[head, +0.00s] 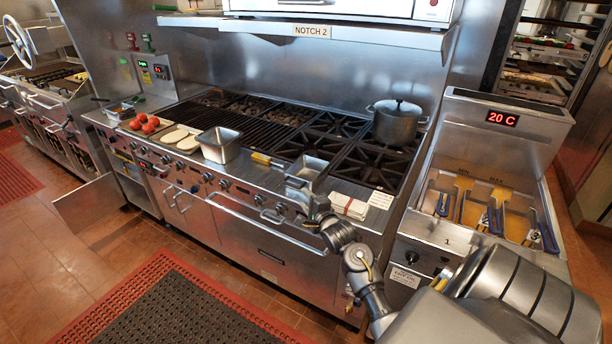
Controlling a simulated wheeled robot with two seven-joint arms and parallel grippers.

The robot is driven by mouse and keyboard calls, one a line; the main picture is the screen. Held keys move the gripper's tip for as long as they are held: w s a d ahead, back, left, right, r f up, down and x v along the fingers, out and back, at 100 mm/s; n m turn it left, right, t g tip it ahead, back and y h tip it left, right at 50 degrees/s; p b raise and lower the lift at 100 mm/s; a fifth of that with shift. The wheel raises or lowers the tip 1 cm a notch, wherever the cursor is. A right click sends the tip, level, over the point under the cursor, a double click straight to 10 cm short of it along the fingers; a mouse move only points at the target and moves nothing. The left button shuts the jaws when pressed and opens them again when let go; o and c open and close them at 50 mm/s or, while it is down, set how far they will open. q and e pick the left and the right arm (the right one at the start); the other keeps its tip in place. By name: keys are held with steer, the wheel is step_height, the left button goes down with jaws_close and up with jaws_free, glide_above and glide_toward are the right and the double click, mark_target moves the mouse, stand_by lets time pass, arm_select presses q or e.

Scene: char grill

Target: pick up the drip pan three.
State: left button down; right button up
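Two small steel pans sit along the front ledge of the grill range. One steel pan (219,146) is left of centre, in front of the char grill, with its open top up. The other pan (307,165) is further right, in front of the black burner grates. No label shows, so I cannot tell which is drip pan three. My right gripper (299,190) is at the near side of the right-hand pan and covers part of it. Whether its fingers touch or grip the pan is too small to tell. My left gripper is out of view.
White towels (348,206) lie on the ledge right of my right gripper. A lidded pot (396,121) stands on the back burner. Tomatoes (144,124) and pale slices (176,136) lie further left. A fryer (488,205) with baskets stands at right.

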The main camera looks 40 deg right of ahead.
mark_target(292, 185)
steer(key=p+x, duration=0.1)
steer(key=x, duration=0.5)
steer(key=shift+w, duration=0.1)
steer(key=shift+p+x, duration=0.85)
steer(key=shift+x, duration=1.5)
steer(key=shift+f, duration=0.1)
jaws_close()
